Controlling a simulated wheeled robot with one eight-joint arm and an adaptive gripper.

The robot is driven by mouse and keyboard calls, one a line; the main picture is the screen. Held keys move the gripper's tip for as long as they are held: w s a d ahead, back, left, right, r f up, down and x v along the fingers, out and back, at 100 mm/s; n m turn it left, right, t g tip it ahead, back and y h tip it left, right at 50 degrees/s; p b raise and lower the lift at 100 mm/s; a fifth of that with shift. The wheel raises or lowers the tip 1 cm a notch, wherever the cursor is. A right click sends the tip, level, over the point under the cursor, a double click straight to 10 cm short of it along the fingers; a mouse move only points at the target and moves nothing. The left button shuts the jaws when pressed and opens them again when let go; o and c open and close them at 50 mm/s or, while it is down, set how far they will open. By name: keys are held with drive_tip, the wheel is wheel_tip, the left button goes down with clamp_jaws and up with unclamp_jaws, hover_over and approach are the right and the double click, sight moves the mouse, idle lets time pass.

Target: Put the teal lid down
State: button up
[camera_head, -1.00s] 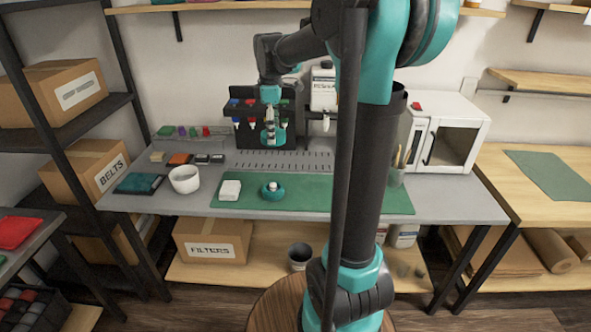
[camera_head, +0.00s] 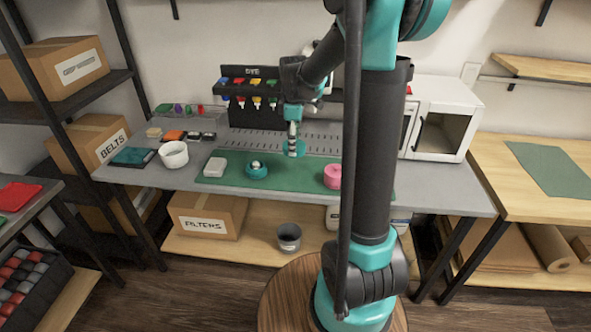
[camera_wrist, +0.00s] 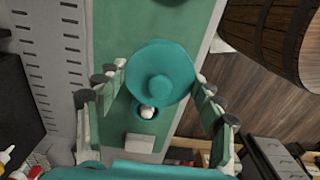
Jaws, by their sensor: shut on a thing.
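My gripper (camera_head: 293,135) is shut on the teal lid (camera_head: 297,148), a round disc with a central knob. In the wrist view the lid (camera_wrist: 160,62) sits between the two fingers of my gripper (camera_wrist: 158,85). It is held above the bench, up behind the green mat (camera_head: 290,180) in the head view. A teal ring-shaped pot (camera_head: 257,173) with a white ball-like thing in it stands on the mat; in the wrist view the lid partly overlaps this pot (camera_wrist: 145,104).
A white block (camera_head: 214,167) and a pink round pot (camera_head: 332,176) are on the mat, either side of the teal pot. A dark dye rack (camera_head: 240,110) stands behind. Mat space lies between teal and pink pots.

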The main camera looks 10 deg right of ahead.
sight(294, 177)
wheel_tip(294, 177, down, 11)
drive_tip(key=shift+f, duration=0.1)
idle(0.4)
drive_tip(key=shift+f, duration=0.1)
drive_tip(key=o, duration=1)
wheel_tip(294, 177, up, 11)
drive_tip(key=shift+r, duration=0.1)
drive_tip(key=shift+s+r, duration=0.1)
drive_tip(key=shift+r, duration=0.4)
drive_tip(key=s+d+f+m+t, duration=0.1)
drive_tip(key=s+f+m, duration=0.1)
drive_tip(key=s+m, duration=0.2)
drive_tip(key=s+d+f+m+t, duration=0.1)
drive_tip(key=s+f+m, duration=0.2)
drive_tip(key=s, duration=0.7)
drive_tip(key=s+d+f+m+t, duration=0.2)
drive_tip(key=s+f+m, duration=0.1)
drive_tip(key=s+m, duration=0.4)
drive_tip(key=shift+s+f, duration=0.15)
drive_tip(key=shift+s, duration=0.2)
